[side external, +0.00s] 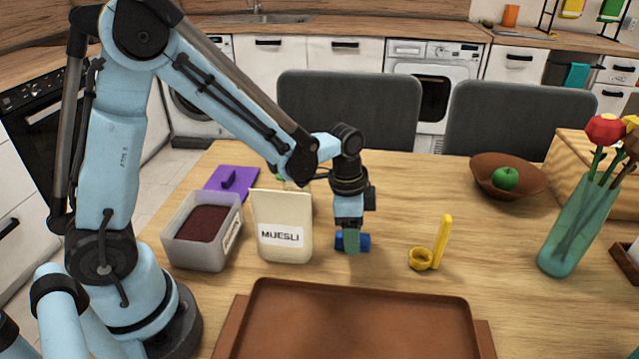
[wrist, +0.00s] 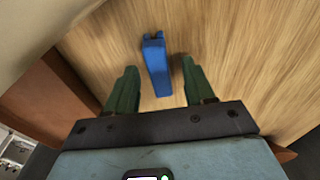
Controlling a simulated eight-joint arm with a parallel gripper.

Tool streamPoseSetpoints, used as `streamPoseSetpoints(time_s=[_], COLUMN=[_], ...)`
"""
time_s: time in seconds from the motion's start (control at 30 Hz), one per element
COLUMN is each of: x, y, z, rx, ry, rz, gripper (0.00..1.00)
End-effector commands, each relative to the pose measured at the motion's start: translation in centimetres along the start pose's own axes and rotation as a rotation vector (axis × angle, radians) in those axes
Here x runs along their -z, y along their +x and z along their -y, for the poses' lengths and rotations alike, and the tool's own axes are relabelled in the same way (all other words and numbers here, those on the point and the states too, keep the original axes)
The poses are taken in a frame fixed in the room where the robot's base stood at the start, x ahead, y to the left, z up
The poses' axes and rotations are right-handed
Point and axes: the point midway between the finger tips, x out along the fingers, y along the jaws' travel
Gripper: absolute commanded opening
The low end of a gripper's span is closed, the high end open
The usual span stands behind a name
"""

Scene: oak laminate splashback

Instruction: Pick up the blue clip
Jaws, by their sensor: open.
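The blue clip (wrist: 156,66) lies on the wooden table between my open fingers' lines in the wrist view, a little ahead of the fingertips. In the side external view the blue clip (side external: 363,242) shows partly behind my gripper (side external: 351,243), which points straight down at it, low over the table. My gripper also shows in the wrist view (wrist: 158,75), with its two green fingers apart and nothing held. The clip's middle is hidden by the fingers in the side external view.
A muesli bag (side external: 284,228) stands just left of my gripper, with a grey container (side external: 228,245) beyond it. A yellow scoop (side external: 421,259) is to the right. A brown tray (side external: 360,320) lies in front. A bowl (side external: 500,177) and a vase (side external: 578,230) stand further right.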

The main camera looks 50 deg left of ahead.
Motion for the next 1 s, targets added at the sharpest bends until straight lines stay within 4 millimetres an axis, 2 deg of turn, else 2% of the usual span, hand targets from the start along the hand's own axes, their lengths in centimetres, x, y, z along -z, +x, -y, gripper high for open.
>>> streamPoseSetpoints(time_s=[0.13, 0.4, 0.73, 0.77, 1.0], x=[0.00, -0.01, -0.01, -0.01, 0.00], y=[1.03, 1.18, 1.15, 1.15, 1.11], z=[-0.02, -0.03, -0.03, -0.03, -0.03], rx=[0.001, 0.001, 0.001, 0.001, 0.001], ry=[0.000, 0.000, 0.000, 0.000, 0.000], rz=[0.000, 0.000, 0.000, 0.000, 0.000], gripper=[0.53, 0.53, 0.03, 0.00, 0.00])
